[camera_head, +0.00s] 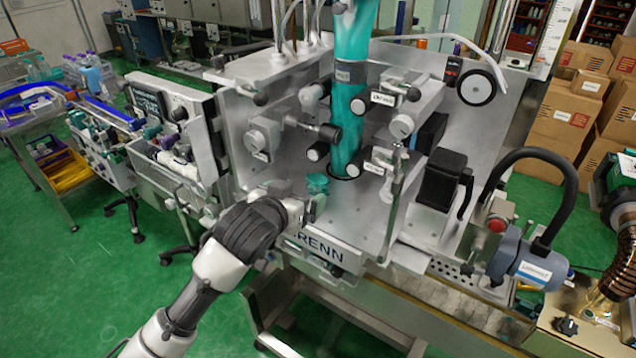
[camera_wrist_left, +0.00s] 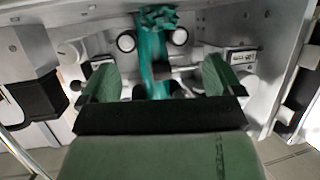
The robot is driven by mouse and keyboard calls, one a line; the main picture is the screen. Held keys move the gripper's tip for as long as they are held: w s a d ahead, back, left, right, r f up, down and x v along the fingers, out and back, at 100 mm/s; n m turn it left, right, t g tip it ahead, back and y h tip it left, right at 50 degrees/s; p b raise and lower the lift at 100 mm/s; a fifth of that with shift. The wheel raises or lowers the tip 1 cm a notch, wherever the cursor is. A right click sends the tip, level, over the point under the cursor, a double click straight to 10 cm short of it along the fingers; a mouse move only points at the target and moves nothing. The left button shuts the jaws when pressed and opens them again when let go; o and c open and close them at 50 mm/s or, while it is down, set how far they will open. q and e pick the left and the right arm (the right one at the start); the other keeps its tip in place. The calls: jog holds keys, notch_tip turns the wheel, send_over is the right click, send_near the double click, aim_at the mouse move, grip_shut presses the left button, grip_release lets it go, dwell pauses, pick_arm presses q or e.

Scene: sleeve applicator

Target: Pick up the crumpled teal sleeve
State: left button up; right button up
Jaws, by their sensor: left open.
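The crumpled teal sleeve (camera_head: 317,183) is a small bunched piece at the front of the machine's metal panel. In the left wrist view a crumpled teal bunch (camera_wrist_left: 158,18) shows at the top centre, beyond the fingers. My left gripper (camera_head: 312,204) is at the machine front, just below the crumpled sleeve in the head view. In the left wrist view its two green-padded fingers (camera_wrist_left: 160,78) stand wide apart with nothing gripped between them. I cannot tell whether a finger touches the sleeve. My right gripper is not in view.
A long teal sleeve (camera_head: 349,110) runs down the machine (camera_head: 285,95) behind. Black knobs and rollers (camera_head: 328,133) stick out close by. A grey-blue motor unit (camera_head: 527,262) is at the right. Open green floor (camera_head: 90,285) lies at the left.

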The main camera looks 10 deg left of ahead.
aim_at(316, 182)
pick_arm(q)
jog(key=x, duration=0.1)
jog(key=p+x, duration=0.1)
jog(key=x, duration=0.2)
jog(key=shift+w+r, duration=0.2)
jog(key=shift+w, duration=0.1)
jog(key=shift+w+d+f+p, duration=0.2)
jog(key=shift+w+f+p, duration=0.15)
jog(key=shift+w, duration=0.45)
jog(key=p+x, duration=0.2)
jog(key=x, duration=0.1)
jog(key=shift+w+d+f+p, duration=0.15)
jog(key=shift+w+f+p, duration=0.05)
jog(key=shift+w+p, duration=0.15)
jog(key=shift+w+d+f, duration=0.1)
jog(key=shift+w+f, duration=0.15)
jog(key=shift+w, duration=0.05)
jog(key=shift+s, duration=0.1)
jog(key=c, duration=1)
